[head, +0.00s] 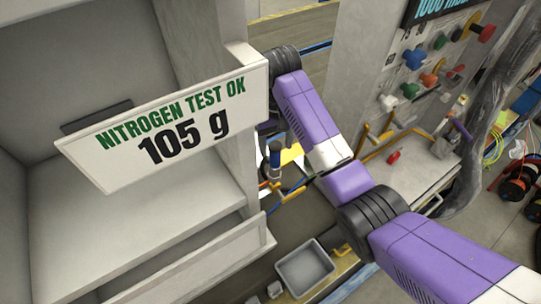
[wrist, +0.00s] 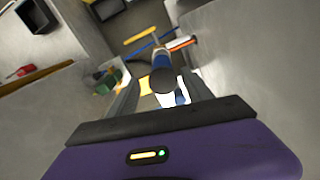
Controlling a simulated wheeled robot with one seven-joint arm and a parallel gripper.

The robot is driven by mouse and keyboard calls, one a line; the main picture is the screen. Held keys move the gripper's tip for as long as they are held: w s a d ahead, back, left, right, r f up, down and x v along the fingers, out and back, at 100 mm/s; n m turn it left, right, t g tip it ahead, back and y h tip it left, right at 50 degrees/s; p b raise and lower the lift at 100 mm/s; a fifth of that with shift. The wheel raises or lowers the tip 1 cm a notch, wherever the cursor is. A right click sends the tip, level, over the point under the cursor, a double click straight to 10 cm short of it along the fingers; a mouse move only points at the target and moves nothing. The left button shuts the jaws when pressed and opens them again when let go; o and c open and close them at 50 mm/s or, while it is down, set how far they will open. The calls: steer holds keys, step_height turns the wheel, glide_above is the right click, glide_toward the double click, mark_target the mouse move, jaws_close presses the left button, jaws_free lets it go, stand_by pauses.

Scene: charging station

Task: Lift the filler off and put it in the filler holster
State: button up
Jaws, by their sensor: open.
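The filler, a dark-topped upright piece with a blue body (head: 275,158), shows in the head view just right of the sign. In the wrist view the filler (wrist: 162,78) stands between the fingers of my gripper (wrist: 160,88), its dark round end facing the camera. The fingers are apart, one on each side of it, with no clear grip; I cannot tell whether either touches it. In the head view my gripper is hidden behind the white sign and panel. I cannot make out a filler holster for certain in either view.
A white sign (head: 165,120) reading "NITROGEN TEST OK 105 g" and a grey cabinet (head: 140,215) fill the left. A grey bin (head: 305,268) stands low in the middle. Yellow bars (head: 385,145) and a wall of coloured knobs (head: 435,75) are at right.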

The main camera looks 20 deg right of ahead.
mark_target(275, 163)
steer(key=shift+f+p, duration=0.3)
steer(key=shift+f, duration=1.05)
steer(key=shift+s+a+f+p, duration=0.15)
steer(key=shift+f+p, duration=0.2)
steer(key=shift+f, duration=0.95)
steer(key=shift+s+a+f+p, duration=0.15)
steer(key=shift+f+p, duration=0.15)
steer(key=shift+f, duration=0.95)
steer(key=shift+d, duration=0.1)
jaws_close()
